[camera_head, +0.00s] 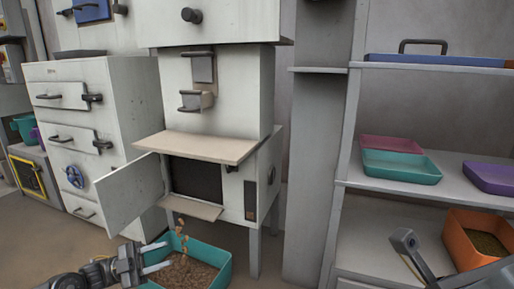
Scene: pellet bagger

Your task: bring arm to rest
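My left gripper (156,257) comes in from the lower left. Its two pale fingers are apart with nothing visible between them, and they are at the left edge of a teal tray (225,272). The tray sits below the bagger (222,115) and holds brown pellets (188,273). More pellets (180,228) hang in the air between the bagger's lower flap (195,209) and the tray. On the right, a dark grey part (405,242), which looks like my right arm or gripper, reaches up in front of the shelves. Its finger state does not show.
The bagger's lower door (128,194) stands open to the left. A shelf unit (348,140) on the right holds a pink tray (390,143), a teal tray (402,168), a purple tray (490,178) and an orange bin (456,240). A drawer cabinet (80,72) stands at left.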

